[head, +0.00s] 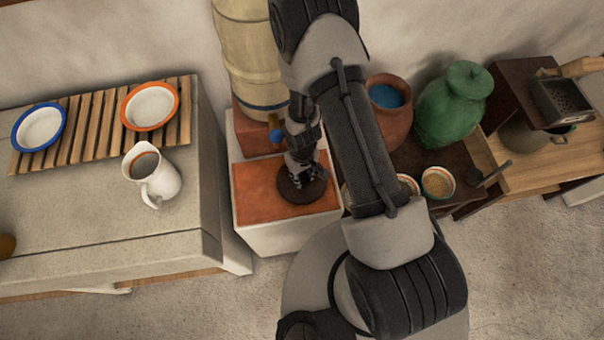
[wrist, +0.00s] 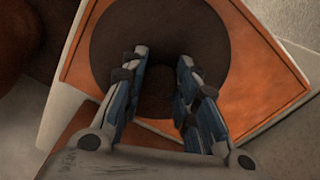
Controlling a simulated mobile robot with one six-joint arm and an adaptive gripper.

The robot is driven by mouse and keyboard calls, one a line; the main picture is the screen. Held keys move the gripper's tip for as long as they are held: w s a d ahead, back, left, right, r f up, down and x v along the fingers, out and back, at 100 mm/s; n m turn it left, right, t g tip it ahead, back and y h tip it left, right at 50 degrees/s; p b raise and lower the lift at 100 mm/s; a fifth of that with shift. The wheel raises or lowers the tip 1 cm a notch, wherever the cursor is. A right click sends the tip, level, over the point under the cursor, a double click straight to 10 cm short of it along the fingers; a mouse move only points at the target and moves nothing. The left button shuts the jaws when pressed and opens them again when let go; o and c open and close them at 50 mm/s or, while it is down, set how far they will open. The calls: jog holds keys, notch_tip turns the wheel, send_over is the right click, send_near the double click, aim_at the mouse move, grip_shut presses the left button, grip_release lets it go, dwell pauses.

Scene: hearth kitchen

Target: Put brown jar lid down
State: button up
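The brown jar lid (head: 301,190) is a dark round disc at the orange tiled top (head: 258,201) of a white block. It also shows in the wrist view (wrist: 208,30), face on, with a dark knob (wrist: 157,82) near its middle. My gripper (head: 306,176) is above the lid and points down at it. In the wrist view my gripper (wrist: 163,54) has its two blue-grey fingers partly closed, one on each side of the knob, and they appear to hold it. The lid looks flat and close to the tile, but contact under it is hidden.
A tall cream jar (head: 246,55) stands behind on a red base. A counter on the left bears a white jug (head: 155,178) and a slatted rack with two bowls. On the right are a terracotta pot (head: 390,118), a green jar (head: 452,110) and small bowls.

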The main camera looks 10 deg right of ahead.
jog(key=o, duration=0.3)
jog(key=shift+r, duration=0.1)
